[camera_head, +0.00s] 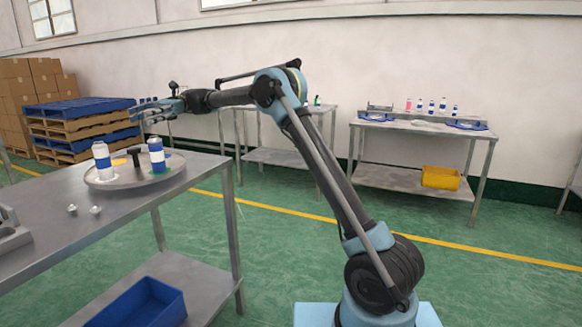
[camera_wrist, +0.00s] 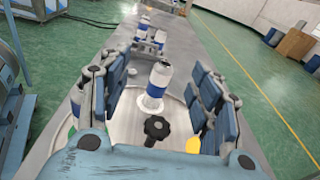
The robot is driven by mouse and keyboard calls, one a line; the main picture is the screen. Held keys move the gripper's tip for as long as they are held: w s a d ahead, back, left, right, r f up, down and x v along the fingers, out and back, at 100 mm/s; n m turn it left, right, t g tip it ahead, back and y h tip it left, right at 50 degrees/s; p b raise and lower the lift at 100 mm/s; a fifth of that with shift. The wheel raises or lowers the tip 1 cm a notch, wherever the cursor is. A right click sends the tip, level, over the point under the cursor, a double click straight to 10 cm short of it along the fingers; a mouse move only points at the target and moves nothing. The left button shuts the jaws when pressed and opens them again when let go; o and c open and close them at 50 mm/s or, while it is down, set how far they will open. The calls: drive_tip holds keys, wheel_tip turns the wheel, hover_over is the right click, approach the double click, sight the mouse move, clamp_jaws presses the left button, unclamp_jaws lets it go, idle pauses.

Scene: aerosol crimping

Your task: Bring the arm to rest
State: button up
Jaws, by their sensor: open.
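My gripper (camera_head: 150,108) is open and empty, held out to the left above the round plate (camera_head: 120,184) on the near metal table. In the wrist view its two blue-padded fingers (camera_wrist: 160,75) stand wide apart, with nothing between them at finger height. Two white and blue cans stand upright on the plate, a left can (camera_head: 103,160) and a right can (camera_head: 157,155). A black knob (camera_head: 134,156) rises between them; the wrist view shows it too (camera_wrist: 156,128). My arm is raised and bent.
Two small metal parts lie on the near table (camera_head: 58,226). A blue bin (camera_head: 140,303) sits on its lower shelf. A back table (camera_head: 420,129) holds several bottles, with a yellow bin (camera_head: 441,178) below. Blue pallets (camera_head: 82,108) stand back left. Green floor between is clear.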

drive_tip(key=w+d+r+t+y, duration=0.15)
drive_tip(key=d+t, duration=0.45)
drive_tip(key=d, duration=1.3)
drive_tip(key=s+d+f+t+h, duration=0.1)
drive_tip(key=s+d+f+t, duration=0.15)
drive_tip(key=d, duration=0.75)
drive_tip(key=s+d+f+t, duration=0.2)
drive_tip(key=d+f+t, duration=0.15)
drive_tip(key=d, duration=0.65)
drive_tip(key=s+d+f+n+t+h, duration=0.1)
drive_tip(key=s+d+f+t+h, duration=0.1)
drive_tip(key=s+d+f, duration=0.4)
drive_tip(key=s+d+f+n+t+h, duration=0.1)
drive_tip(key=s+d+f+h, duration=0.2)
drive_tip(key=s+d+f, duration=0.4)
drive_tip(key=s+d+f+n+t+h, duration=0.2)
drive_tip(key=s+d+f, duration=0.5)
drive_tip(key=d+f, duration=0.8)
drive_tip(key=d, duration=0.4)
drive_tip(key=shift+d+t, duration=0.3)
drive_tip(key=shift+d, duration=0.05)
